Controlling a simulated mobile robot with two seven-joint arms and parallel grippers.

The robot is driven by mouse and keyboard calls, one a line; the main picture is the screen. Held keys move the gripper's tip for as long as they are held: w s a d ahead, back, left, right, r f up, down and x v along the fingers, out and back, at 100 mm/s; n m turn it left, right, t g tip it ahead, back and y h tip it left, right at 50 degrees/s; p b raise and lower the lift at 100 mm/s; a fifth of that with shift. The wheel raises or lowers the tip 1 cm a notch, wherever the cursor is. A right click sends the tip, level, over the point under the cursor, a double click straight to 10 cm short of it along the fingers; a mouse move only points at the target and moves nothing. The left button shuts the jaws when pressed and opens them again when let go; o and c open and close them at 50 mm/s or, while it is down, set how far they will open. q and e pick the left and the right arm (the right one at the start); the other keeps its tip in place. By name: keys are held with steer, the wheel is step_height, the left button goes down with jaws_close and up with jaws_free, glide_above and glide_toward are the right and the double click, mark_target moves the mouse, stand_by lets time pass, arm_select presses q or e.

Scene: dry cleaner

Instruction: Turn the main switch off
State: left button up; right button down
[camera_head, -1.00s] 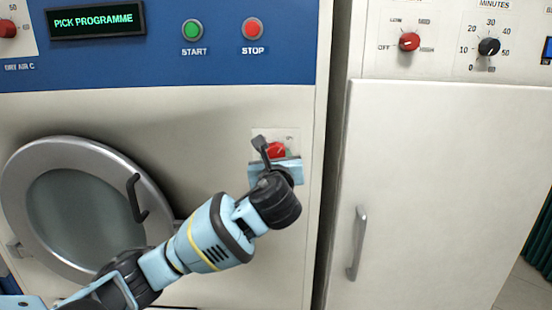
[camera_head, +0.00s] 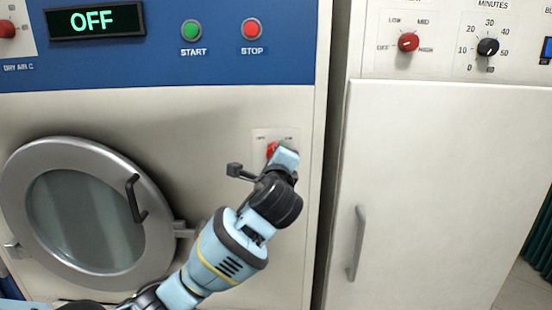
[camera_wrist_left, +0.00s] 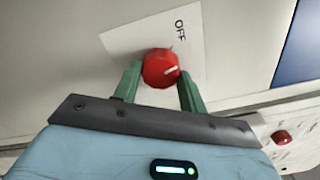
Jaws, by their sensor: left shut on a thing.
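The main switch is a red rotary knob (camera_head: 271,150) on a white plate (camera_head: 262,134) low on the left machine's front. In the head view my left gripper (camera_head: 280,152) covers part of it. In the left wrist view the knob (camera_wrist_left: 160,69) sits between the two green fingers of my left gripper (camera_wrist_left: 158,82), which are shut on it. Its white mark points toward the side of the plate with the word OFF. The machine's display (camera_head: 95,21) reads OFF. My right gripper is not in view.
A round door (camera_head: 85,215) with a black handle is at the left. Green START (camera_head: 191,30) and red STOP (camera_head: 251,29) buttons sit above. A second white machine (camera_head: 430,180) with a vertical handle (camera_head: 357,243) stands to the right, past a dark gap.

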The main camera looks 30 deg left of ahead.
arm_select(q)
steer(key=n, duration=0.5)
steer(key=shift+n, duration=0.4)
stand_by(0.3)
steer(key=o, duration=1)
steer(key=shift+c, duration=0.2)
steer(key=shift+s+d, duration=0.1)
steer(key=v, duration=0.7)
steer(key=shift+s, duration=0.3)
steer(key=shift+d, duration=0.1)
